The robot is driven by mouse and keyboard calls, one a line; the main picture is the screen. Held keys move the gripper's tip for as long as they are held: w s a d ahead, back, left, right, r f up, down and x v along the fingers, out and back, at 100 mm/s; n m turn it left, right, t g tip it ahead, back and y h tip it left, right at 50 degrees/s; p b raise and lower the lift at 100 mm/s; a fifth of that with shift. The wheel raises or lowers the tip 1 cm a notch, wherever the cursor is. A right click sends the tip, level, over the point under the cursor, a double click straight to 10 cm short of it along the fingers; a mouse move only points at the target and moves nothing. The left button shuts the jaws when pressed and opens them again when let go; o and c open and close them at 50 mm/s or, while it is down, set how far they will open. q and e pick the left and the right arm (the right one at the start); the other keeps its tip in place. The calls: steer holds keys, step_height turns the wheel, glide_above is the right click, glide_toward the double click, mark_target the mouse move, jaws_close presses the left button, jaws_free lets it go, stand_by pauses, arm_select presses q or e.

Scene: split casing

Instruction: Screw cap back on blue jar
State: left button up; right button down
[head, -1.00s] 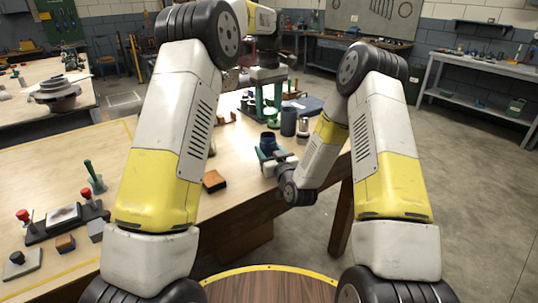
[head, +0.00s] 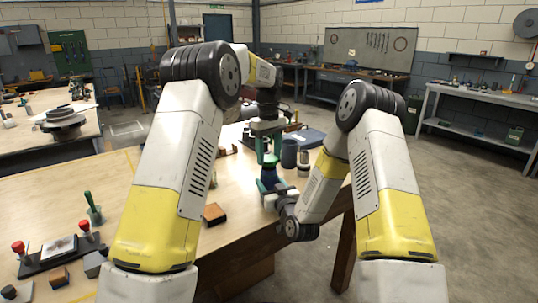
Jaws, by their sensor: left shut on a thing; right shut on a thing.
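The blue jar (head: 268,173) stands upright near the right edge of the wooden table in the head view. My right gripper (head: 268,186), with teal jaws, is shut around the jar low on its body from the front. My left gripper (head: 268,158) points straight down directly over the jar, its green fingers shut on the cap. The cap is mostly hidden between the fingers, close to the jar's mouth. I cannot tell whether cap and jar touch.
A dark grey cylinder (head: 289,153) and a metal canister (head: 304,160) stand just right of the jar.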

mark_target(269, 182)
arm_select(q)
steer(key=shift+f, duration=0.15)
steer(key=shift+f, duration=0.75)
steer(key=shift+f, duration=0.55)
